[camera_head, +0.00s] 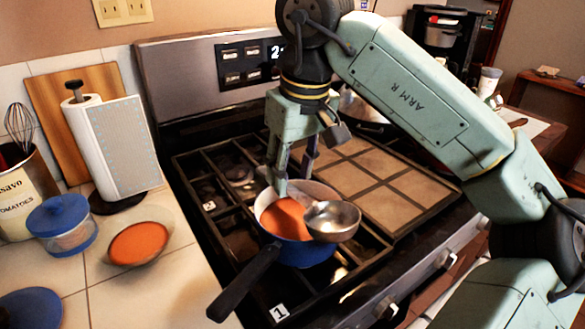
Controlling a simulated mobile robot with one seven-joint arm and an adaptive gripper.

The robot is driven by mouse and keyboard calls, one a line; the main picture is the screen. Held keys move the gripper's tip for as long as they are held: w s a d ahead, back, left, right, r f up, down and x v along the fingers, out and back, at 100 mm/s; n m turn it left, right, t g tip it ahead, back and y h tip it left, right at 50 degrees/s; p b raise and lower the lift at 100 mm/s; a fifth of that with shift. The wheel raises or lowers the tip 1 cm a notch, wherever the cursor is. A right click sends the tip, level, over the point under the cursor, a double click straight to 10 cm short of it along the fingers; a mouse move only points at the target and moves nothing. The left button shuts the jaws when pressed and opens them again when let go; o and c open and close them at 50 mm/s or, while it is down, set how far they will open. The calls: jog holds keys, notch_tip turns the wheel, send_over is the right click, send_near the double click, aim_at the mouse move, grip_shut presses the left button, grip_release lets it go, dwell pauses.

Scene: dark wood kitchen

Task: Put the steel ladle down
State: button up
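The steel ladle's round bowl (333,221) is over the right rim of a blue saucepan (305,253) on the stove. Its handle cannot be made out clearly. The saucepan holds orange-red sauce, and its black handle points toward the front left. My gripper (292,180) points down over the back of the saucepan, just behind and left of the ladle bowl. Its two fingers show some space between them. Whether they grip the ladle's handle cannot be told from this view.
A shallow bowl of orange-red sauce (138,243), a blue-lidded container (62,224) and a paper towel holder (112,147) stand on the left counter. Another pot (362,112) is at the back right of the stove. A tan tiled area (372,182) right of the saucepan is clear.

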aim_at(301, 195)
notch_tip(301, 195, up, 13)
jog(key=s+d+p, duration=0.1)
jog(key=shift+s+d, duration=0.2)
jog(key=shift+s, duration=0.15)
dwell(0.5)
